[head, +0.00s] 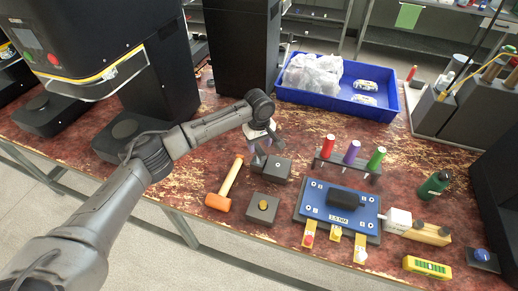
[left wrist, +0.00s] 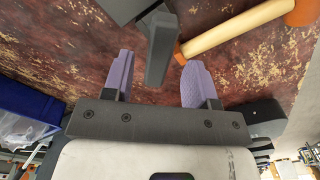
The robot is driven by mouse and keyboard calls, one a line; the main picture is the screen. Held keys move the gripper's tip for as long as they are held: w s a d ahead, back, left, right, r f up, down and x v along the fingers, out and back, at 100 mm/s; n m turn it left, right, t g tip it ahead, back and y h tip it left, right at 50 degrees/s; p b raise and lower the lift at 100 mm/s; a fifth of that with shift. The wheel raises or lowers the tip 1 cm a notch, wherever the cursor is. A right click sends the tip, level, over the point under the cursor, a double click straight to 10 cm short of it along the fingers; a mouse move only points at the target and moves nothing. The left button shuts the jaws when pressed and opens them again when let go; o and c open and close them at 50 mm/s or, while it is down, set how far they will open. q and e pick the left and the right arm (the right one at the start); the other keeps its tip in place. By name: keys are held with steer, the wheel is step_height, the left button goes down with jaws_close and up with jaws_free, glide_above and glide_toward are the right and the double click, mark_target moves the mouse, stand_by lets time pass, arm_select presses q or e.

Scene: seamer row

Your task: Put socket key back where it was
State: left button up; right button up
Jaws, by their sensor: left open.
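My left gripper (head: 264,148) is open above the table, just behind a dark grey block (head: 278,169). In the left wrist view its two purple fingers (left wrist: 155,82) are spread apart. A dark grey bar (left wrist: 161,45), which looks like the socket key, shows in the gap between them and is not gripped. Its upper end in that view is next to a dark block (left wrist: 122,8). In the head view the gripper largely hides it, and I cannot tell whether it stands in the block. My right gripper is not in view.
A mallet (head: 218,202) and a small block with a brass knob (head: 263,205) lie in front. A rack of coloured-handled tools (head: 350,165) and a blue plate (head: 315,205) stand to the right. A blue tray (head: 305,98) with bags is behind. Dark machines stand left and back.

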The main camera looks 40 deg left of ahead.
arm_select(q)
step_height(320, 180, up, 7)
steer(key=shift+p, duration=0.8)
stand_by(0.9)
